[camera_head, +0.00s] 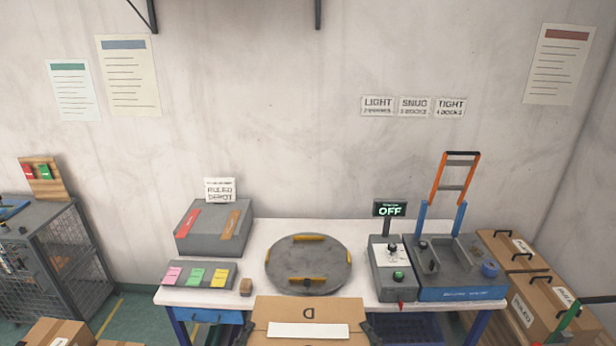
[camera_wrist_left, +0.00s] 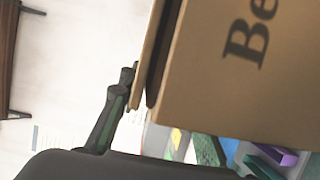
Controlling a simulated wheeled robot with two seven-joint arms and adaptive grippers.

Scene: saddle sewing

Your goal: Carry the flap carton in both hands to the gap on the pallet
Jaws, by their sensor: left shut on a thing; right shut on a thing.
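The brown flap carton (camera_head: 312,312) is at the bottom middle of the head view, in front of the table, with a white label strip on it. My left gripper (camera_head: 246,330) is shut at its left side and my right gripper (camera_head: 369,327) at its right side; only small dark parts of both show. In the left wrist view the carton (camera_wrist_left: 235,75) fills the upper right with a dark "Be" print, and a dark finger (camera_wrist_left: 116,112) lies beside its edge. No pallet surface or gap can be made out.
The white table (camera_head: 262,232) behind the carton holds a round grey turntable (camera_head: 308,268), a control box (camera_head: 391,272) reading OFF and a strapping tool tray (camera_head: 455,272). Stacked cartons (camera_head: 540,300) stand at right, more cartons (camera_head: 57,332) at lower left, near a wire cage (camera_head: 62,262).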

